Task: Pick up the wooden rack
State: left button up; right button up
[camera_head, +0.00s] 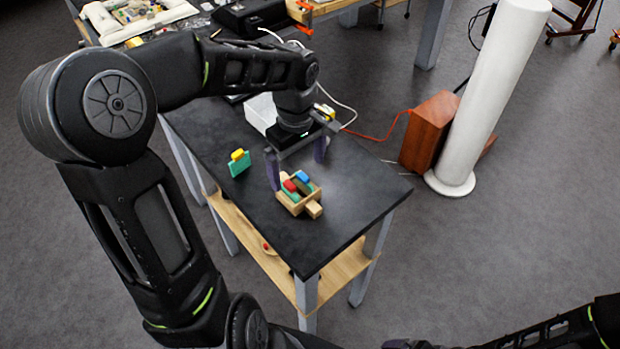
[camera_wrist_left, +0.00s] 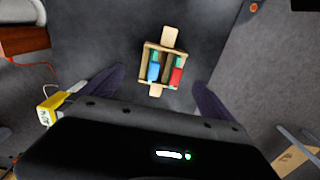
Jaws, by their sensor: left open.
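The wooden rack (camera_head: 291,207) is a small light-wood frame on the black table, holding a red block (camera_head: 289,186) and a blue block (camera_head: 302,176), with some green pieces. A wooden tab sticks out at its front. In the left wrist view the rack (camera_wrist_left: 147,66) lies ahead of the fingers, near the middle, with tabs at both ends. My left gripper (camera_head: 296,168) is open above and behind the rack, its purple fingers spread wide. In the left wrist view the fingers (camera_wrist_left: 158,92) stand on either side, apart from the rack. My right gripper is not visible; part of my right arm shows at bottom right.
A green piece with a yellow block (camera_head: 238,163) stands left on the black tabletop (camera_head: 350,195). A white container (camera_head: 261,112) and a yellow item (camera_head: 324,111) are behind the gripper. A white column (camera_head: 490,90) and brown box (camera_head: 430,132) stand right of the table. The tabletop's right side is clear.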

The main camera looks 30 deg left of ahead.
aim_at(298, 188)
pick_arm(q)
jog(key=shift+s+f, duration=0.15)
jog(key=shift+f, duration=1.15)
jog(key=shift+f+p, duration=0.35)
jog(key=shift+p, duration=0.05)
notch_tip(298, 188, down, 4)
jog(key=shift+f+p, duration=0.25)
jog(key=shift+p, duration=0.25)
jog(key=shift+c, duration=0.5)
jog(key=c, duration=1.4)
jog(key=shift+r, duration=0.2)
